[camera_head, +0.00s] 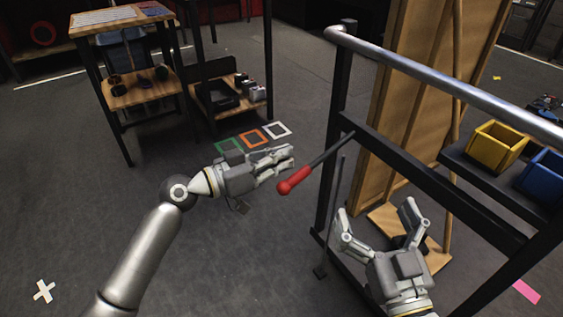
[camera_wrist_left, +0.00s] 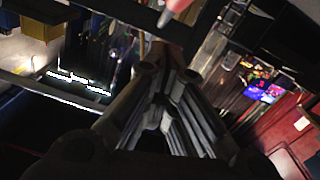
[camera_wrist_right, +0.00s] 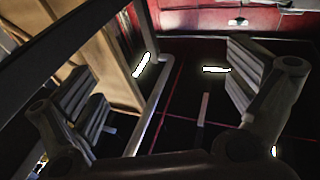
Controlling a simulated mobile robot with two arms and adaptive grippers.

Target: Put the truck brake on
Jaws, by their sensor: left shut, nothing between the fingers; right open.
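The truck (camera_head: 335,190) has a dark frame with a silver push bar along its top. A brake lever with a red grip (camera_head: 294,181) sticks out to the left from its near upright. My left gripper (camera_head: 290,160) is shut and empty, just left of and above the red grip in the head view, with a small gap visible. The red grip also shows at the top of the left wrist view (camera_wrist_left: 178,6), beyond the fingertips. My right gripper (camera_head: 378,222) is open and empty, in front of the truck's lower frame.
A yellow bin (camera_head: 497,147) and a blue bin (camera_head: 545,178) sit on a shelf at the right. A wooden panel (camera_head: 415,100) stands behind the push bar. A wooden table (camera_head: 140,92) is at the back left. The floor at the left is clear.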

